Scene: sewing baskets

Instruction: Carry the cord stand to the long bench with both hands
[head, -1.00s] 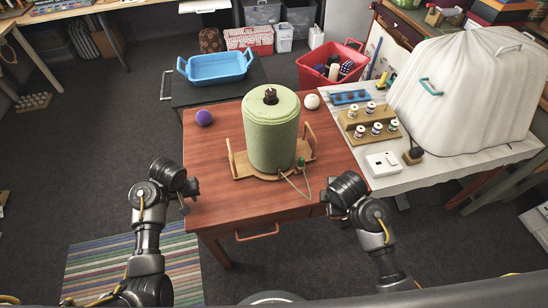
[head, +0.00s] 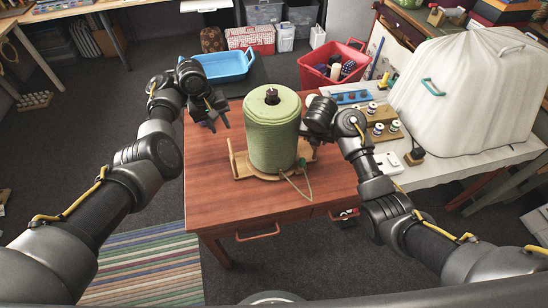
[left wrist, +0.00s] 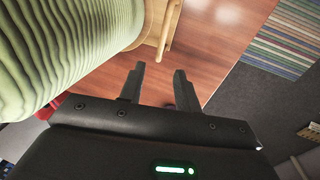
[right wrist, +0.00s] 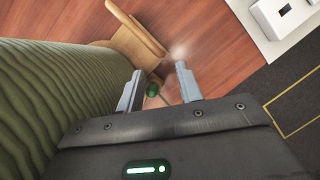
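The cord stand is a wooden base (head: 240,167) with upright handles at its sides, bearing a large green cord spool (head: 273,135). It stands upright on the reddish wooden table (head: 215,195). My left gripper (head: 217,122) is open and empty, above the table to the left of the spool. In the left wrist view the left handle (left wrist: 170,28) lies beyond its parted fingers (left wrist: 158,88). My right gripper is close to the spool's right side; in the right wrist view its fingers (right wrist: 160,88) are open, with the right handle (right wrist: 137,28) just beyond them. The purple ball is hidden behind my left arm.
A blue tub (head: 225,66) sits on a dark low surface behind the table. At right, a pale-topped table holds thread spools (head: 384,130), a white box and a large covered object (head: 468,90). A red basket (head: 332,66) stands behind.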

